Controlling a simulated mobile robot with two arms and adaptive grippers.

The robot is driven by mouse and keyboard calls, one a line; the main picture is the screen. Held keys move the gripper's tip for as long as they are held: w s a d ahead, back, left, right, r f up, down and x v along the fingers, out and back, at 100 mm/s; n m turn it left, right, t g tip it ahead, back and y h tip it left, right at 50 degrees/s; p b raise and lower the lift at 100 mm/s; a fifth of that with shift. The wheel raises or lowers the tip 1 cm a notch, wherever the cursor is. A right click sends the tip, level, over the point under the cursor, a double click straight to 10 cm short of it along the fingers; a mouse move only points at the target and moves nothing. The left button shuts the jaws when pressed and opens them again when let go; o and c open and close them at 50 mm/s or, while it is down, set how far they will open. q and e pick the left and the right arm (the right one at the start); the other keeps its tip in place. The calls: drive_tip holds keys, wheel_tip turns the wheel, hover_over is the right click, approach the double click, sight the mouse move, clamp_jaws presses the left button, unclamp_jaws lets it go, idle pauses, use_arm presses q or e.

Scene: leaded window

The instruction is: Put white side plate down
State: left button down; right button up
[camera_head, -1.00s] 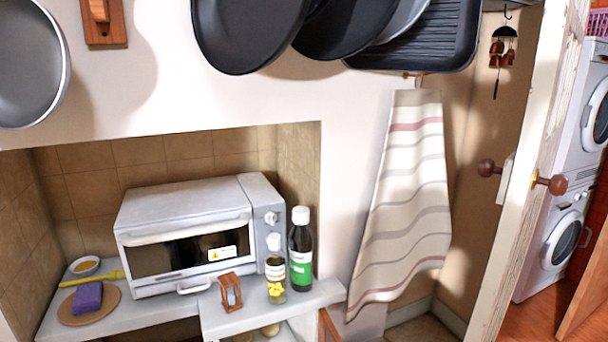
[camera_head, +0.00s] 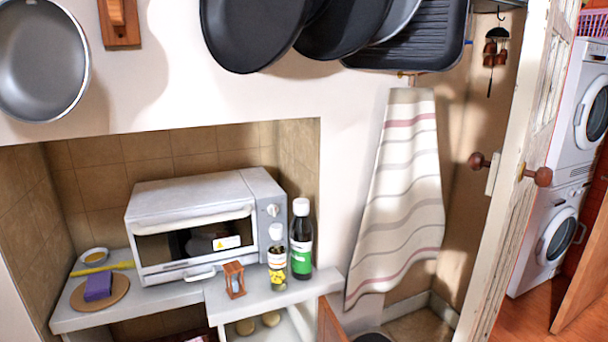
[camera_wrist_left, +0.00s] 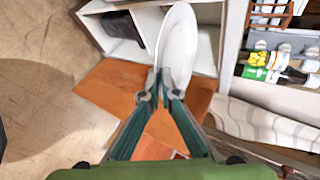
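The white side plate (camera_wrist_left: 178,45) shows in the left wrist view, seen at a steep angle with its rim between my fingers. My left gripper (camera_wrist_left: 160,92) is shut on the plate's near edge and holds it up. Beyond and below the plate are a white open shelf unit and an orange-brown wooden panel. The head view shows neither the plate nor either gripper. My right gripper is in no view.
In the head view a toaster oven (camera_head: 200,225) fills most of the alcove counter. Two bottles (camera_head: 301,240), a small wooden timer (camera_head: 234,279) and a purple sponge (camera_head: 98,286) stand near it. Pans hang above. A striped towel (camera_head: 400,190) hangs right, beside an open door (camera_head: 510,190).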

use_arm(q)
drive_tip(key=w+a+r, duration=0.2)
drive_tip(key=r, duration=1.3)
drive_tip(key=w+a+r, duration=0.3)
drive_tip(key=r, duration=1.3)
